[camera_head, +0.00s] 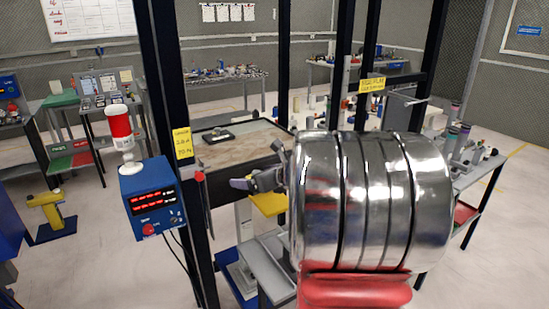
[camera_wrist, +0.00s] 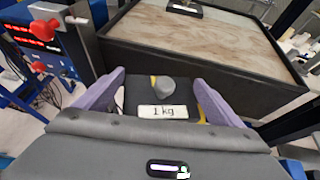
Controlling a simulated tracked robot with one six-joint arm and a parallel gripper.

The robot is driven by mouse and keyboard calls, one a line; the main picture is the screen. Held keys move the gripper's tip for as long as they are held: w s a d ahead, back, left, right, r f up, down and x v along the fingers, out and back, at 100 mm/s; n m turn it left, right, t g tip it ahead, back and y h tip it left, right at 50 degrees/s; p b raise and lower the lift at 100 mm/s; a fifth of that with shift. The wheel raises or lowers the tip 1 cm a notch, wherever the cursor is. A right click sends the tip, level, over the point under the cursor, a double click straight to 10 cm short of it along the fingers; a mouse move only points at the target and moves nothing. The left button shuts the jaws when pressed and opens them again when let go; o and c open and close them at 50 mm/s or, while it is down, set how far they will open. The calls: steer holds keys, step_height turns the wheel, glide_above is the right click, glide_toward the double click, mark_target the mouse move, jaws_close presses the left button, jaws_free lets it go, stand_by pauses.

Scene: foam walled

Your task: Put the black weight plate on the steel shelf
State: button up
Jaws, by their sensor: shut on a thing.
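My gripper (camera_head: 248,183) has purple fingers and reaches out in front of the framed bench in the head view. In the wrist view my gripper (camera_wrist: 156,92) is shut on the black weight plate (camera_wrist: 132,88), between its two fingers. The plate has a white "1 kg" label and a grey knob on it. In the head view I cannot make the plate out clearly at the fingers. A grey metal surface (camera_head: 266,270) lies low beneath the gripper; I cannot tell if it is the steel shelf.
A bench (camera_head: 245,143) with a beige top and dark rim lies just beyond the gripper. A small black item (camera_head: 217,135) sits on it. A blue control box (camera_head: 152,200) and black posts (camera_head: 165,80) stand left. Something yellow (camera_head: 270,204) is below the gripper.

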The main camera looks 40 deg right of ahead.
steer(key=a+f+n+y, duration=0.1)
steer(key=a+f, duration=0.3)
steer(key=a, duration=0.5)
steer(key=w+a+f+n+y, duration=0.1)
steer(key=a+f, duration=0.3)
steer(key=a, duration=0.5)
steer(key=w+a+f+n+y, duration=0.1)
steer(key=a+f+n+y, duration=0.1)
steer(key=a+f, duration=0.3)
steer(key=a, duration=0.4)
steer(key=shift+w+a+g+y, duration=0.15)
steer(key=shift+w+g+y, duration=0.1)
steer(key=shift+g+y, duration=0.05)
steer(key=shift+a+f, duration=0.1)
